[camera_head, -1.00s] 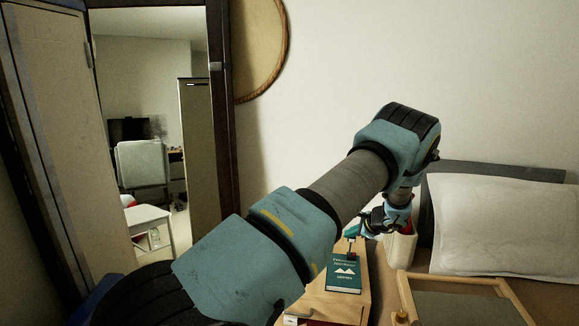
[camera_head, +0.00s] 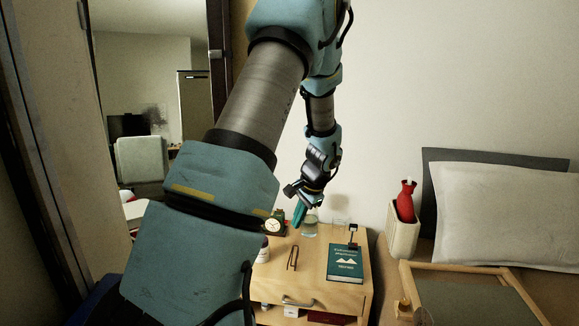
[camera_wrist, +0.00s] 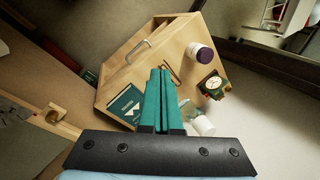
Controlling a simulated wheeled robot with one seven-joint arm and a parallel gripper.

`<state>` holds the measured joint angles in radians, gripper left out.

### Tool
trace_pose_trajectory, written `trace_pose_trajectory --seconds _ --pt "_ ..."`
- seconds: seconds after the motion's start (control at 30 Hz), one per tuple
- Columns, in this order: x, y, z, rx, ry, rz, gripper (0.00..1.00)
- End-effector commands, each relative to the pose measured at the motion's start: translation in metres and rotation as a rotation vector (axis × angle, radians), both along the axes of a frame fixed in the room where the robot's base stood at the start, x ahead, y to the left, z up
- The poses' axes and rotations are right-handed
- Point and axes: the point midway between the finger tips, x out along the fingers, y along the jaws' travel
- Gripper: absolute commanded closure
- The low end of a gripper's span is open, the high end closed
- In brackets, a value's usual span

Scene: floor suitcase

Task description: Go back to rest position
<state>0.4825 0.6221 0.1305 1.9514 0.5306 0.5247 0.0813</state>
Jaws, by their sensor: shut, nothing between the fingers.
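My gripper (camera_head: 299,212) hangs above the back of the wooden nightstand (camera_head: 320,293), its teal fingers pointing down near a clear glass (camera_head: 310,226). In the wrist view the two teal fingers (camera_wrist: 159,75) lie side by side, shut with nothing between them. My arm is raised and bent across the middle of the head view.
On the nightstand are a teal book (camera_head: 346,262), a small clock (camera_head: 272,226), a brown clip-like object (camera_head: 293,257) and a purple-capped bottle (camera_wrist: 199,52). A mirror (camera_head: 155,80) is at left.

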Motion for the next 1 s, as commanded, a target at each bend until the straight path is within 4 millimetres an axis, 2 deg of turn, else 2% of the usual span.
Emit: trace_pose_trajectory --seconds 0.03,0.2,0.4,0.5,0.67,1.0 --pt "-0.019 0.017 0.004 -0.052 0.001 0.086 1.00" --pt "-0.091 0.055 0.022 -0.215 0.006 0.367 1.00" --pt "-0.166 0.081 0.030 -0.353 -0.011 0.640 1.00" --pt "-0.189 0.087 0.030 -0.391 -0.018 0.724 1.00" --pt "-0.205 0.090 0.030 -0.416 -0.023 0.784 1.00" --pt "-0.206 0.090 0.031 -0.417 -0.023 0.785 1.00"
